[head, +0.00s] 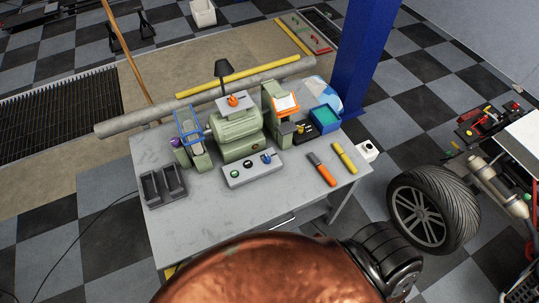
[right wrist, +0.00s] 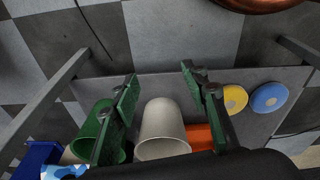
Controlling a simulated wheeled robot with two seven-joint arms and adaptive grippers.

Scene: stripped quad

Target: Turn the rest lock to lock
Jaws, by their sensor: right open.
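A green bench grinder (head: 236,135) stands on the grey workbench (head: 200,225) in the head view. It has a blue-framed guard (head: 187,128) on its left and an orange-edged shield (head: 285,104) on its right. A small tool rest (head: 284,130) shows below the right shield. My right gripper (right wrist: 158,73) is open and empty in the right wrist view, away from the grinder. My left gripper is out of view.
A blue post (head: 363,50) stands behind. The right wrist view shows a pale cup (right wrist: 162,130) and a green container (right wrist: 95,125).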

